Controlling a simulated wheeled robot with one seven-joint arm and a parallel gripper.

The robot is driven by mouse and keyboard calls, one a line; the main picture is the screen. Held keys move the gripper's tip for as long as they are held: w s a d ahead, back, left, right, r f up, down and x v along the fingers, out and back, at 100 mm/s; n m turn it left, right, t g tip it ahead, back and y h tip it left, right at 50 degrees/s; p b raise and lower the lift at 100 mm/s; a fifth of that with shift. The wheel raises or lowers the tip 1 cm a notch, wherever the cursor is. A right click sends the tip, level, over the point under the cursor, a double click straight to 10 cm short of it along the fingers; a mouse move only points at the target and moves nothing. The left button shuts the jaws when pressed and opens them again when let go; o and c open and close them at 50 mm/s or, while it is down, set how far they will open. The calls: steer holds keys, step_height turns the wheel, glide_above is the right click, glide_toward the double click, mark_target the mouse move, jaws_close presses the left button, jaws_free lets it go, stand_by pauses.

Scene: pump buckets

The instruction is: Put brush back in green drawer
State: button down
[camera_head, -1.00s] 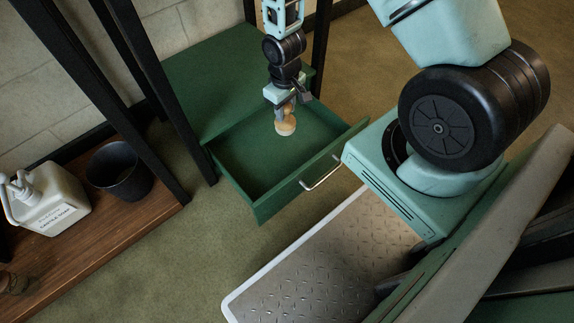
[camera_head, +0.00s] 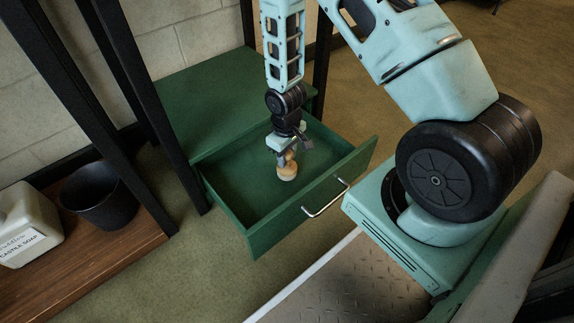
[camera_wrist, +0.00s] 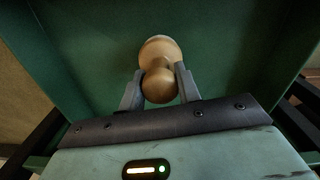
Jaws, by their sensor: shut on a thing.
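My gripper (camera_head: 285,158) is shut on the brush (camera_head: 287,172), which has a rounded tan wooden handle and a pale lower end. In the wrist view the brush (camera_wrist: 160,66) sits between the two grey fingers of my gripper (camera_wrist: 160,86), handle knob toward the camera. The green drawer (camera_head: 262,234) is pulled open below its green cabinet (camera_head: 210,92) and has a silver bar handle (camera_head: 326,198). The brush is inside the drawer's outline in the head view, pale end down. I cannot tell whether it touches the drawer floor. The drawer looks empty otherwise.
A dark bucket (camera_head: 100,194) and a white soap jug (camera_head: 28,226) stand on a wooden shelf (camera_head: 108,262) at the left. Black posts (camera_head: 172,130) rise beside the cabinet. The floor between shelf and drawer is clear.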

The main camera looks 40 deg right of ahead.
mark_target(289, 172)
step_height(289, 172, down, 3)
steer(key=shift+r+b, duration=0.15)
steer(key=shift+b, duration=0.45)
steer(key=shift+r, duration=0.1)
steer(key=c, duration=1)
jaws_free()
